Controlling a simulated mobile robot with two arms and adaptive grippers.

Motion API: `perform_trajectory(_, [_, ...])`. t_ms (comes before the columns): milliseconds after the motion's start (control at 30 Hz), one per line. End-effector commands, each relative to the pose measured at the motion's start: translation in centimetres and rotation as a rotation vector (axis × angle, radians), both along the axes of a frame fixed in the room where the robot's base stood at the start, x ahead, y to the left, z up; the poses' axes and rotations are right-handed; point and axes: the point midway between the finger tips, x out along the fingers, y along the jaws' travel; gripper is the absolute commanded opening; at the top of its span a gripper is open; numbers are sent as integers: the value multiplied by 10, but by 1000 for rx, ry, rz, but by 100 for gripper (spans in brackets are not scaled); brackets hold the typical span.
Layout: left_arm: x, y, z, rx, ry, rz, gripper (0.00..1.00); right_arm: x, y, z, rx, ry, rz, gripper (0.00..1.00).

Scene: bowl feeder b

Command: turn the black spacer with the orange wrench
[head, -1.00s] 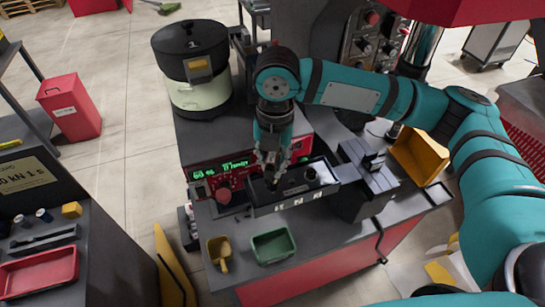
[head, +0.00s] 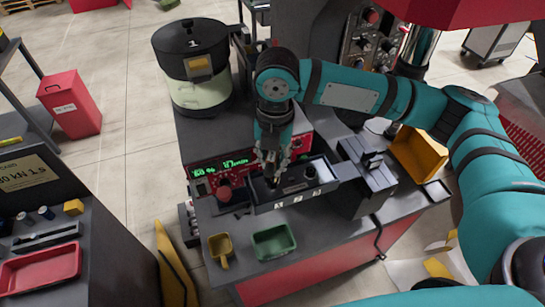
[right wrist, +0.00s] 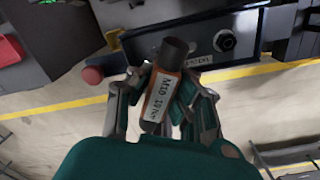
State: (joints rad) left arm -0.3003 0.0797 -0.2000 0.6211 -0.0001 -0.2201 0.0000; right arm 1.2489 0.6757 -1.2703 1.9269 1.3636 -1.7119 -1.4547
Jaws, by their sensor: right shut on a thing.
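My right gripper (head: 269,168) points down over the left part of a dark tray (head: 290,203) on the bench. In the right wrist view its fingers (right wrist: 162,88) are shut around the orange wrench (right wrist: 158,108), which carries a white label reading about "M10 19 Nm". A dark cylinder (right wrist: 176,50) stands at the wrench's far end; I cannot tell if it touches anything beneath. My left gripper is out of view.
A red knob (head: 224,193) and green display (head: 222,166) are left of the tray. A dark block (head: 366,180) stands at its right. A green bin (head: 273,242) and yellow scoop (head: 220,249) lie in front. A lidded bowl feeder (head: 192,65) stands behind left.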

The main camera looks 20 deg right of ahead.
Motion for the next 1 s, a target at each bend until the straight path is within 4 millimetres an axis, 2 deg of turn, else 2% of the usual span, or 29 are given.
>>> perform_trajectory(1000, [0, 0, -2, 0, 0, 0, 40, 0, 0, -7, 0, -1, 0, 0])
